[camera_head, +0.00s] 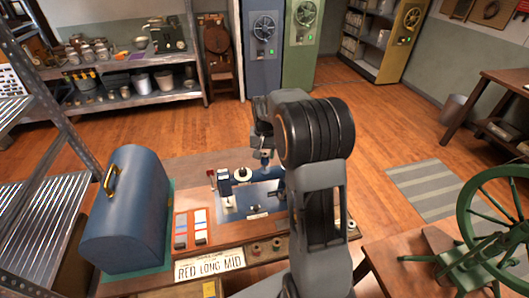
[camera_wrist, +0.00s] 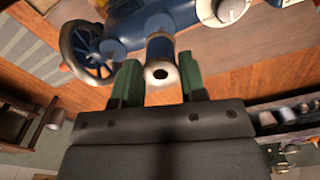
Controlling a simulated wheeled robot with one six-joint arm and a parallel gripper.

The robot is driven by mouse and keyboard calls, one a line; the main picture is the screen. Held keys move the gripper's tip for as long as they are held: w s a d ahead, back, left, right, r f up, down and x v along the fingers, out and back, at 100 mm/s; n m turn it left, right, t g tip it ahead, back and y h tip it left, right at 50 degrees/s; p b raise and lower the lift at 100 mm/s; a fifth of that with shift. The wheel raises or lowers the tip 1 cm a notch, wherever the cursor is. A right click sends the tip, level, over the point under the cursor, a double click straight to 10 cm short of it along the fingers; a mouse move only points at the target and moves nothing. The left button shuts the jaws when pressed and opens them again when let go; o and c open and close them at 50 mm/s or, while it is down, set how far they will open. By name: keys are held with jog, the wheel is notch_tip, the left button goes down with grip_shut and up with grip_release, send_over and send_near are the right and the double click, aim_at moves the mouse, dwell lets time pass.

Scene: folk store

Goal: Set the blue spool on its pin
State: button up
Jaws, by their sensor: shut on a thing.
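The blue spool (camera_wrist: 160,48) is between the two green fingertips of my gripper (camera_wrist: 158,82) in the wrist view. Its pale end with a dark hole faces the wrist camera. In the head view my gripper (camera_head: 264,148) points down above the work table, with the spool (camera_head: 266,161) small below it. The dark blue sewing machine (camera_wrist: 130,38) lies beyond the spool in the wrist view, with its handwheel (camera_wrist: 86,50) at left. In the head view the machine (camera_head: 258,196) is partly hidden by my arm. I cannot make out the pin or whether the spool touches it.
A blue domed case (camera_head: 130,205) stands left on the table. Thread cards (camera_head: 190,228) and a "RED LONG MID" sign (camera_head: 209,265) lie in front. A green spoked wheel (camera_head: 495,220) stands at right. Metal shelving (camera_head: 60,130) is at left. The wooden floor behind the table is clear.

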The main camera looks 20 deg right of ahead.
jog(key=shift+f+b, duration=0.5)
jog(key=shift+f, duration=0.35)
jog(key=shift+f, duration=0.25)
jog(key=shift+f+b, duration=0.5)
jog(key=shift+b, duration=0.05)
jog(key=o, duration=0.8)
jog(key=shift+r, duration=0.15)
notch_tip(320, 180, up, 14)
jog(key=shift+f+b, duration=0.2)
jog(key=shift+b, duration=0.1)
dwell(0.3)
